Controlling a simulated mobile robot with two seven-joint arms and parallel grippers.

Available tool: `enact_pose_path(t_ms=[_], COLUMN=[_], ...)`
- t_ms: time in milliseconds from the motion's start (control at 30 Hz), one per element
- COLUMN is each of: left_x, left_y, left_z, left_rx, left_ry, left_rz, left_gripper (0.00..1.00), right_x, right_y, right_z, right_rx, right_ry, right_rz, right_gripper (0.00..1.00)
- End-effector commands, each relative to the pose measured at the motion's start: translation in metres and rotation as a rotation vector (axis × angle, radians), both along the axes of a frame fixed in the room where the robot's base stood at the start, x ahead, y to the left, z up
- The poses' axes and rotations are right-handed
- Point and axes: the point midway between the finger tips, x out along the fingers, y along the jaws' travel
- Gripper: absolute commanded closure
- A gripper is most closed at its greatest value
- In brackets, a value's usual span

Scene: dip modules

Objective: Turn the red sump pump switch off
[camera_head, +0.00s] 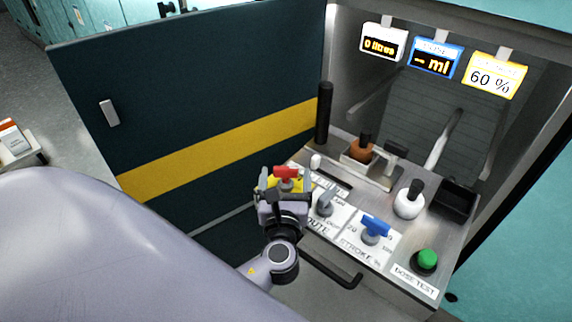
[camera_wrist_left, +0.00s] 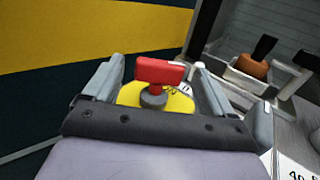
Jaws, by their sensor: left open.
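The red switch (camera_head: 286,172) has a red bar-shaped handle on a grey stem, set on a yellow plate at the left end of the panel. In the left wrist view the red switch (camera_wrist_left: 160,72) stands between the two fingers, with the yellow plate (camera_wrist_left: 183,106) under it. My left gripper (camera_head: 284,186) is open around the switch, and a gap shows between each finger and the red handle. The lower part of the plate is hidden by the gripper. My right gripper is not in view.
Right of the switch are a grey ROUTE knob (camera_head: 325,203), a blue STROKE knob (camera_head: 375,228) and a green DOSE TEST button (camera_head: 425,261). A brown-orange bottle (camera_head: 361,149) and a white bottle (camera_head: 409,201) stand behind. A dark cabinet door (camera_head: 200,110) is open at left.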

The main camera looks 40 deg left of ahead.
Motion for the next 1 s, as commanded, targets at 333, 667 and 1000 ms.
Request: enact_pose_path(t_ms=[333, 667, 1000], left_x=[0.035, 0.037, 0.037], left_y=[0.023, 0.024, 0.024], left_z=[0.000, 0.000, 0.000], left_rx=[-0.002, -0.004, -0.004], left_ry=[0.000, 0.000, 0.000], left_rz=[0.001, 0.001, -0.008], left_gripper=[0.15, 0.28, 0.66], right_x=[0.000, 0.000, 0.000], right_y=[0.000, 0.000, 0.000], right_z=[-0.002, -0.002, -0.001], right_rx=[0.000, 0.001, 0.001], right_ry=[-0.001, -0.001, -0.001], right_rz=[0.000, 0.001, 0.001], right_gripper=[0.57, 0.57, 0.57])
